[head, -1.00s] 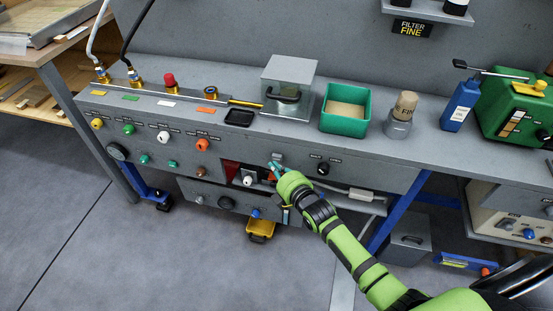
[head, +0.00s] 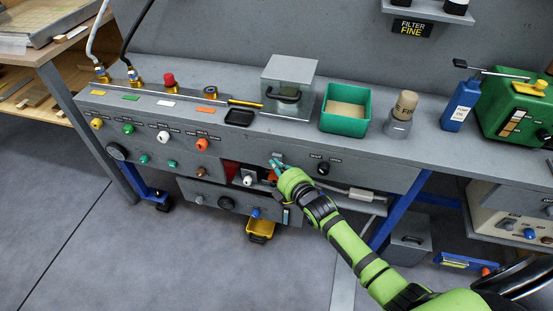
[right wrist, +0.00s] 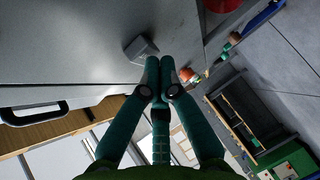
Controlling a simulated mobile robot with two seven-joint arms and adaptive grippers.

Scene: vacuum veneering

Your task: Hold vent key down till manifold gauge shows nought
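A small grey key (head: 277,157), which looks like the vent key, sticks out of the bench's front panel. It also shows in the right wrist view as a grey block (right wrist: 140,48). My right gripper (head: 274,164) is at the panel beside this key. In the right wrist view its teal fingers (right wrist: 160,64) are together with nothing visible between them, tips close to the key's edge. I cannot tell whether they touch or press it. A small round dark-faced fitting (head: 210,92) on the manifold bar may be the gauge; its reading is too small to see. My left gripper is not in view.
Coloured knobs, including a white one (head: 163,137), line the panel. A metal box (head: 289,80), green tray (head: 363,115), jar (head: 404,107) and blue bottle (head: 460,105) stand on the benchtop. The floor at front left is clear.

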